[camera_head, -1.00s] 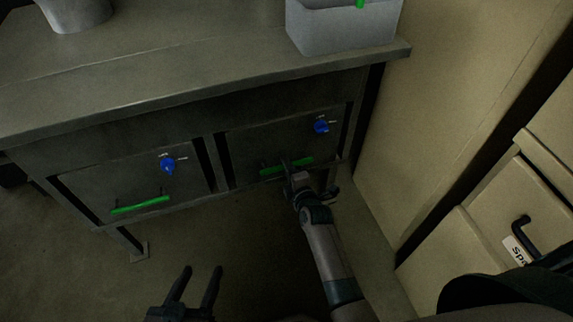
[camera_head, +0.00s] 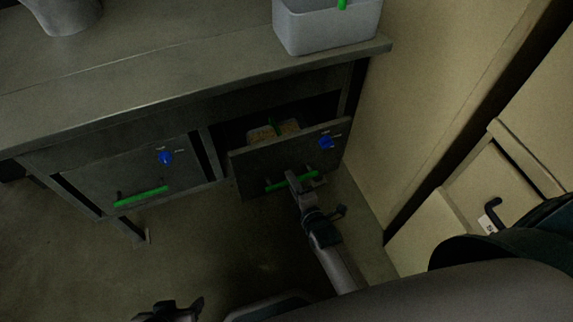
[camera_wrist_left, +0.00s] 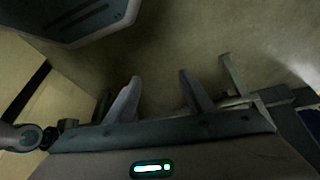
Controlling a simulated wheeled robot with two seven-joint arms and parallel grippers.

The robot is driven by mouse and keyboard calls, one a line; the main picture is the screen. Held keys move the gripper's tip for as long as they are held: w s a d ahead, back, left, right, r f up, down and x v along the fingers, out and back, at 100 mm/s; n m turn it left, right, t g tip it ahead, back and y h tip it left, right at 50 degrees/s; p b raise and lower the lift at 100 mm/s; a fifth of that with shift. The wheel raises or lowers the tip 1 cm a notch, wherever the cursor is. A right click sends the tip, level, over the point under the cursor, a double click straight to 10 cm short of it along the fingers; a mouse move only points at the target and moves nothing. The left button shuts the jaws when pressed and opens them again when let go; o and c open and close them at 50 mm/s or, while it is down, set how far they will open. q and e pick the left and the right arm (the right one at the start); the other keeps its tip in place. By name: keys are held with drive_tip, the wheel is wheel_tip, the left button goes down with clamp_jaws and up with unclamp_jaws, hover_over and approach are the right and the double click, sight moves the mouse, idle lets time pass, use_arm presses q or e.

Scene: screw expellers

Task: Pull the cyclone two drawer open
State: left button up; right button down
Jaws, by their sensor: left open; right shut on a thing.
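The right-hand drawer (camera_head: 255,168) under the bench stands partly open in the head view. It has a blue knob (camera_head: 326,142) and a green handle (camera_head: 278,187). My right gripper (camera_head: 298,181) is shut on that green handle. Inside the drawer a container (camera_head: 288,127) with pale contents and a green part shows. The left-hand drawer (camera_head: 90,185) is closed, with a blue knob (camera_head: 166,157) and a green handle (camera_head: 141,196). My left gripper (camera_head: 172,308) is low at the bottom edge, open and empty, well away from both drawers. Its fingers show in the left wrist view (camera_wrist_left: 158,88).
A grey bin (camera_head: 325,30) and a metal vessel (camera_head: 62,14) stand on the bench top (camera_head: 180,55). A tan wall (camera_head: 440,80) is close on the right, with a tan cabinet (camera_head: 470,195) beyond it. The floor before the bench is clear.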

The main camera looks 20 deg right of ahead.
use_arm(q)
drive_tip(key=s+a+g+y+p, duration=0.1)
drive_tip(key=s+a+g+p, duration=0.1)
drive_tip(key=a, duration=0.1)
drive_tip(key=s+p+x, duration=0.1)
drive_tip(key=p+x, duration=0.1)
drive_tip(key=x, duration=0.6)
drive_tip(key=shift+a+f+p, duration=0.2)
drive_tip(key=shift+p, duration=0.1)
use_arm(e)
drive_tip(key=s, duration=1.7)
drive_tip(key=shift+d, duration=0.2)
drive_tip(key=c, duration=2)
unclamp_jaws()
drive_tip(key=shift+w, duration=0.1)
use_arm(q)
drive_tip(key=shift+w+r, duration=0.1)
drive_tip(key=shift+r, duration=0.4)
use_arm(e)
drive_tip(key=shift+v, duration=8.75)
